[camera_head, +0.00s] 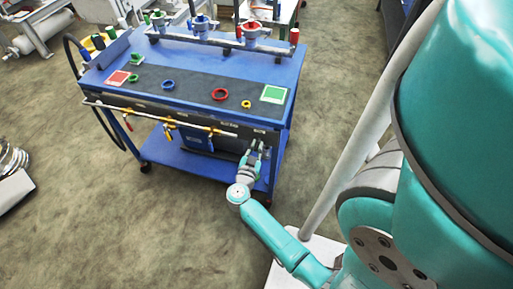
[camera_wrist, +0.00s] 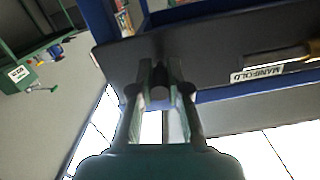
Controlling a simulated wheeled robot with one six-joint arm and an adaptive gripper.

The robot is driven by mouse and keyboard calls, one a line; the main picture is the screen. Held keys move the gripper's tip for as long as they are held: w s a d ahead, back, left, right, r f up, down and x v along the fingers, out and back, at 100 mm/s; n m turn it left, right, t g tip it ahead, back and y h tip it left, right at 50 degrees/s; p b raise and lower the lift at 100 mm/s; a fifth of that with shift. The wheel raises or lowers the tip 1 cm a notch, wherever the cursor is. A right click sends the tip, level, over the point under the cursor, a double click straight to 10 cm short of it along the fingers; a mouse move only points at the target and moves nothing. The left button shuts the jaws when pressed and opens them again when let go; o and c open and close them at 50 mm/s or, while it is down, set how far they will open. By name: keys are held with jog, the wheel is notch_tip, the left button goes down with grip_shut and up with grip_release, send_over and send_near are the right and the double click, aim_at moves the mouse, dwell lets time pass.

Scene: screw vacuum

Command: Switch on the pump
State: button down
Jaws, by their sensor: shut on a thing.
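A blue cart (camera_head: 187,55) stands with a dark front panel (camera_head: 150,115) under its top. The dark panel (camera_wrist: 125,55) fills the upper middle of the wrist view. My gripper (camera_head: 258,147) is at the right part of this panel, low under the cart's top edge. In the wrist view my gripper (camera_wrist: 160,78) is shut on a small dark knob (camera_wrist: 159,93) at the panel. The fingers hide its sides, and any marking or its setting cannot be read. A dark blue boxy unit (camera_head: 197,139) sits under the top; I cannot tell if it is the pump.
A pipe with yellow-handled valves (camera_head: 168,128) runs along the panel, left of my gripper. A "MANIFOLD" label (camera_wrist: 257,73) is to the right in the wrist view. Red ring (camera_head: 220,94) and green square (camera_head: 273,94) lie on top. The floor in front is clear.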

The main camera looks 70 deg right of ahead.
jog(key=shift+w+d+r+g+y, duration=0.1)
jog(key=shift+r+y, duration=0.2)
jog(key=shift+y, duration=0.65)
jog(key=shift+s+d+r+g+y, duration=0.1)
jog(key=shift+r+y, duration=0.25)
jog(key=shift+y, duration=0.55)
jog(key=shift+w+d+r+g+y, duration=0.1)
jog(key=shift+r+y, duration=0.2)
jog(key=shift+y, duration=0.65)
jog(key=c, duration=1.1)
grip_release()
jog(key=shift+c, duration=0.2)
jog(key=shift+a, duration=0.15)
jog(key=v, duration=1.1)
jog(key=shift+a+r, duration=0.2)
jog(key=shift+r, duration=0.25)
